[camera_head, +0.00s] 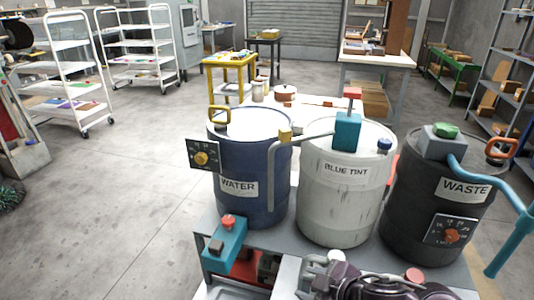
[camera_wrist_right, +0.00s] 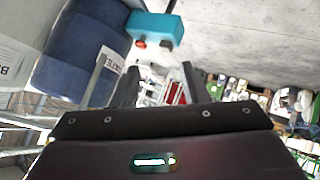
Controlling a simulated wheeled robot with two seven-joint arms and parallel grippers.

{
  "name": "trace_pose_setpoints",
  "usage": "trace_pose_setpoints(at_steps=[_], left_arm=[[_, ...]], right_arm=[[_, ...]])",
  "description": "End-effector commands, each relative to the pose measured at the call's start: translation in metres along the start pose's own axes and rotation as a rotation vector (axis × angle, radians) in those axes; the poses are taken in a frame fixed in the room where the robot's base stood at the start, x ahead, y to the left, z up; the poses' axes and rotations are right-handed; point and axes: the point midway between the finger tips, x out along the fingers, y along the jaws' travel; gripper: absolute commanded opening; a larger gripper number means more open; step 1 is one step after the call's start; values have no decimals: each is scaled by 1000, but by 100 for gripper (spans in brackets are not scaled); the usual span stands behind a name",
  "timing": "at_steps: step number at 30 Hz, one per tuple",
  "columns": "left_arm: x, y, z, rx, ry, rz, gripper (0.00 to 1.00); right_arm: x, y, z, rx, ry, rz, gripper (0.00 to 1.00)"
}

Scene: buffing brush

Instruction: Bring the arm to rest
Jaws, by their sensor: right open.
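My right arm with its dark gripper (camera_head: 375,286) shows at the bottom of the head view, low in front of the drums and partly cut off by the lower edge. In the right wrist view the two dark fingers of the right gripper (camera_wrist_right: 160,84) stand apart with nothing seen between them. Beyond them the blue water drum (camera_wrist_right: 75,60) and the teal box with a red button (camera_wrist_right: 155,30) show. My left gripper is not in view.
A blue water drum (camera_head: 250,185), a white blue-tint drum (camera_head: 340,205) and a black waste drum (camera_head: 420,205) stand on a grey bench. A teal box (camera_head: 225,243) with a red button sits at its front left. White shelf carts (camera_head: 70,75) stand back left. The floor at left is clear.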

Motion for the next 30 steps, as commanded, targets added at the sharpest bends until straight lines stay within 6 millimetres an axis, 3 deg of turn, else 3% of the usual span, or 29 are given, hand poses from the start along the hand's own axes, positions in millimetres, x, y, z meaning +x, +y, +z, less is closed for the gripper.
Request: trace_pose_setpoints(at_steps=[2, 4, 9, 15, 20, 21, 30], left_arm=[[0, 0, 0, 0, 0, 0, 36], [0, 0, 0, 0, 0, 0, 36], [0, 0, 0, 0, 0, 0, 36], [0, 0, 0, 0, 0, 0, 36], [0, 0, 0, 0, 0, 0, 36], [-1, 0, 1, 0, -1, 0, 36], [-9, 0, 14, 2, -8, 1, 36]], right_arm=[[-2, -4, -3, 109, -16, 73, 40], [-8, -2, 6, 227, -72, 143, 40], [-31, -12, 53, 487, -269, 216, 40], [-62, -45, 105, 733, -492, 190, 40], [-87, -79, 135, 901, -643, 130, 40], [-87, -84, 140, 919, -666, 118, 40], [-25, -101, 185, 905, -688, 103, 40]])
